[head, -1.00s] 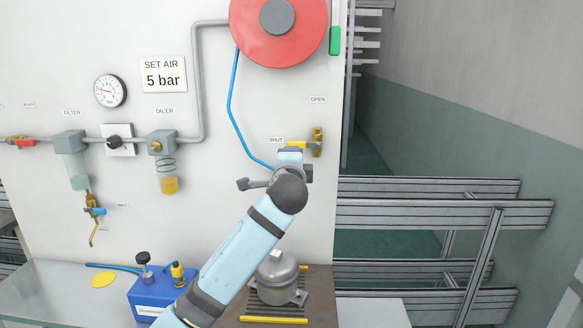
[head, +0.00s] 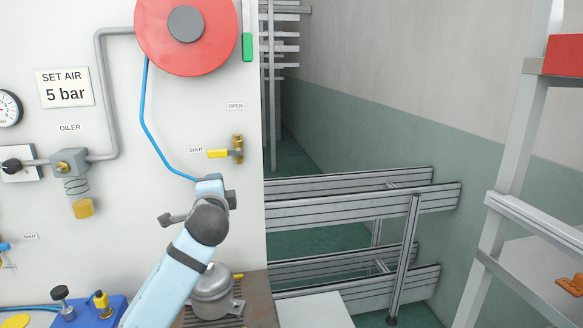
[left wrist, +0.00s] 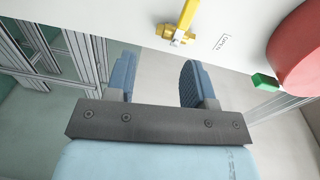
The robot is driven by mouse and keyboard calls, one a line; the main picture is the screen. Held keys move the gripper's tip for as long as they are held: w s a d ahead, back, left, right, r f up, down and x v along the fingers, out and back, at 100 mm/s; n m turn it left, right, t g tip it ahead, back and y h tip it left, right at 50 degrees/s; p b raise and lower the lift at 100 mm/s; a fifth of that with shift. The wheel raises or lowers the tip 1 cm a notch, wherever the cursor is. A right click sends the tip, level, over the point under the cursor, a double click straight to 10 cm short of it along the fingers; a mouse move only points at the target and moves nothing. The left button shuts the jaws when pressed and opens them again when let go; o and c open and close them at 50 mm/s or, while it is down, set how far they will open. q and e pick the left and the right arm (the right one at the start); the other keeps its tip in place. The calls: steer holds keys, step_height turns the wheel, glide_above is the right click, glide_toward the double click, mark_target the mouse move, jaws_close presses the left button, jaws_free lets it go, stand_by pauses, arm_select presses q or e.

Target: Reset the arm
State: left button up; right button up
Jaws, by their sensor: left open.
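My left gripper (head: 210,181) is in front of the white panel, a little below and left of the yellow valve. In the left wrist view its two blue fingers (left wrist: 160,85) are apart with nothing between them. The yellow valve handle (head: 218,154) lies level and points left, towards the SHUT label (head: 196,150); the OPEN label (head: 235,106) is above. The handle also shows in the left wrist view (left wrist: 187,14), beyond the fingers and apart from them. My right gripper is not in view.
A red hose reel (head: 235,30) with a blue hose (head: 144,110) hangs above. A grey compressor (head: 212,290) stands on the bench below, partly behind my arm. Aluminium rails (head: 350,205) stand to the right, with a rack (head: 510,180) farther right.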

arm_select(q)
steer(key=s+d+f+n+g+h+p, duration=0.1)
steer(key=s+f+n+g+h+p, duration=0.15)
steer(key=s+f, duration=0.85)
steer(key=s+d+f+n+g+h+p, duration=0.1)
steer(key=s+d+f+n+h+p, duration=0.3)
steer(key=f, duration=1.2)
steer(key=s+f+n, duration=0.1)
steer(key=s+f, duration=0.2)
steer(key=s, duration=0.5)
steer(key=s+a+f+n+g, duration=0.1)
steer(key=s+f, duration=0.3)
steer(key=s, duration=0.5)
steer(key=s+a+f+n+g+p, duration=0.1)
steer(key=s+f+n, duration=0.2)
steer(key=s, duration=0.5)
steer(key=shift+s+f+h, duration=0.15)
steer(key=shift+f+h, duration=0.2)
steer(key=shift+f, duration=0.05)
steer(key=shift+a+g, duration=0.1)
steer(key=shift+g, duration=0.15)
